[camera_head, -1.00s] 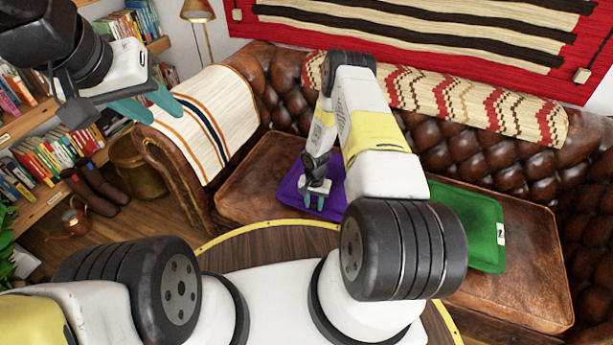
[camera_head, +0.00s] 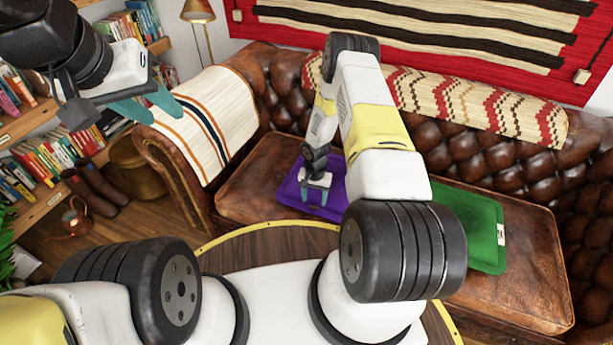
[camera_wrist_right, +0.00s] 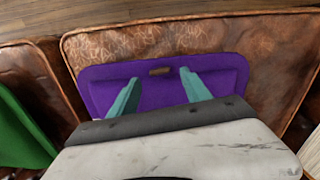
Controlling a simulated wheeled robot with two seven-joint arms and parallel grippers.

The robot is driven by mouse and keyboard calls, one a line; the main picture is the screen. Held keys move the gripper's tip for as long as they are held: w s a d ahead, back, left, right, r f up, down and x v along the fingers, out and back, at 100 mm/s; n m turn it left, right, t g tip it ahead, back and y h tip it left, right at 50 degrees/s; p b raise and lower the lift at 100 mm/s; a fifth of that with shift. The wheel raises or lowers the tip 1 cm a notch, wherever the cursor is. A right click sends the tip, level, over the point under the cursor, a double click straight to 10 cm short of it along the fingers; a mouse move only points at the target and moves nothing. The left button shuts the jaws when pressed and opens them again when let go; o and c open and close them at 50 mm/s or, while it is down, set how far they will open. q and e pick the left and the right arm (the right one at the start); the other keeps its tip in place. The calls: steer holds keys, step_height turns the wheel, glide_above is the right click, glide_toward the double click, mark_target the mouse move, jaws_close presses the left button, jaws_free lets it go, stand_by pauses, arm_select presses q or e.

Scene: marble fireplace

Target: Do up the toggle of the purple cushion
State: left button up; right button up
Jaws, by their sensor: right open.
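The purple cushion (camera_head: 336,181) lies on the brown leather seat of the sofa. It fills the middle of the right wrist view (camera_wrist_right: 220,75). A small brown toggle (camera_wrist_right: 159,71) shows near the cushion's far edge in that view; whether it is fastened cannot be told. My right gripper (camera_head: 314,198) points down over the cushion, open, with teal fingers. In the wrist view its fingertips (camera_wrist_right: 158,74) lie on either side of the toggle with nothing between them; contact is unclear. My left gripper (camera_head: 164,115) is open and empty at the upper left, away from the cushion.
A green cushion (camera_head: 470,225) with a white tag lies to the right on the seat. A round wooden table (camera_head: 270,250) stands in front of the sofa. A striped blanket (camera_head: 215,120) covers the left armrest. Bookshelves (camera_head: 40,160) are at the left.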

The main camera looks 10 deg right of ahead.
mark_target(314, 206)
steer(key=shift+r, duration=1.95)
steer(key=shift+c, duration=0.5)
